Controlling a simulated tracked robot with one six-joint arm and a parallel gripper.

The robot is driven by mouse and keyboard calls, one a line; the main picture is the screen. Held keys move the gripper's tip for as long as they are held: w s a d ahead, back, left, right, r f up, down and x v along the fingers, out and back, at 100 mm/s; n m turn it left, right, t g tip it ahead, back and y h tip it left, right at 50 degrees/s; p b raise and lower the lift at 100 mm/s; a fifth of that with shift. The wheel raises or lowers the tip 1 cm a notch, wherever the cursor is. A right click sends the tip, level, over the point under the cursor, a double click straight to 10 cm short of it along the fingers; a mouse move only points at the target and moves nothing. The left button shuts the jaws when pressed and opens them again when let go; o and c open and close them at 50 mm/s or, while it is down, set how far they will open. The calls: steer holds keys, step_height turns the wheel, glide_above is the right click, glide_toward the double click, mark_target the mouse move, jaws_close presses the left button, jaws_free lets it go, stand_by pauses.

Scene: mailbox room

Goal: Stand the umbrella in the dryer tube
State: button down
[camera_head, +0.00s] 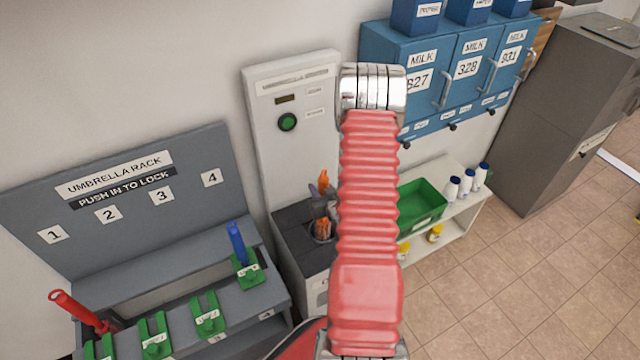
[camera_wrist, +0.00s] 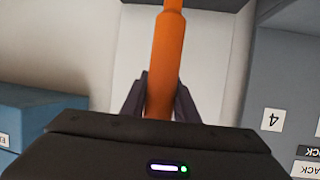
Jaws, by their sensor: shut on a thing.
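The orange umbrella (camera_head: 322,229) is upright at the dryer, partly behind my red arm in the head view. Its orange handle (camera_wrist: 164,60) runs between my jaws in the wrist view. My gripper (camera_wrist: 160,92) is shut on the handle; in the head view it is small and partly hidden. The dryer (camera_head: 287,90) has a tall pale back panel with a green button (camera_head: 287,122) and a dark top (camera_head: 293,218). The umbrella's lower orange part shows at a round opening (camera_head: 320,240) in that top. How deep it sits cannot be told.
Left is the grey umbrella rack (camera_head: 150,250) with green clips, a red-handled umbrella (camera_head: 75,308) and a blue-handled one (camera_head: 237,242). Right are blue milk lockers (camera_head: 425,85), a green bin (camera_head: 420,205) and bottles on a white shelf (camera_head: 462,212). Tiled floor (camera_head: 530,270) is clear at right.

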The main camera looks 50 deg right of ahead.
steer(key=shift+f, duration=1.65)
steer(key=c, duration=1.3)
jaws_free()
steer(key=v, duration=1.3)
steer(key=shift+s+r, duration=0.15)
steer(key=shift+s, duration=0.2)
steer(key=shift+a, duration=0.15)
